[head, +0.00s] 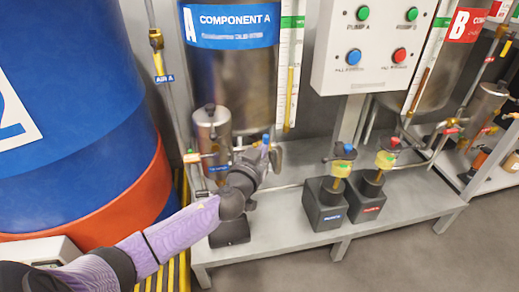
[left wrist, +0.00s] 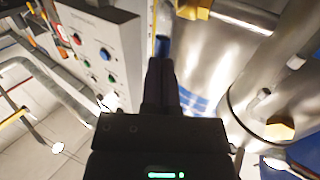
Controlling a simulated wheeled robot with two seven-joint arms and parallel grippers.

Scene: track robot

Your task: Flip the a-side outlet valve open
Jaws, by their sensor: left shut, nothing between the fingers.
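The component A tank (head: 235,85) is a steel cylinder with a blue label, standing behind my left gripper in the head view. My left gripper (head: 264,150) is shut and empty, below the tank's lower front. A small blue piece (head: 266,138), perhaps the outlet valve's handle, shows at the fingertips. In the left wrist view the shut fingers (left wrist: 160,70) point at a blue piece (left wrist: 163,45), with a brass fitting (left wrist: 193,9) just to the right. Whether the fingers touch the blue piece I cannot tell. The valve body is mostly hidden by my gripper in the head view.
A small steel canister (head: 212,130) stands left of my gripper. A large blue drum (head: 70,90) fills the left. A control box (head: 375,45) hangs at upper right. Two black pumps (head: 325,205) (head: 366,196) sit on the grey bench (head: 285,232), whose front is partly clear.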

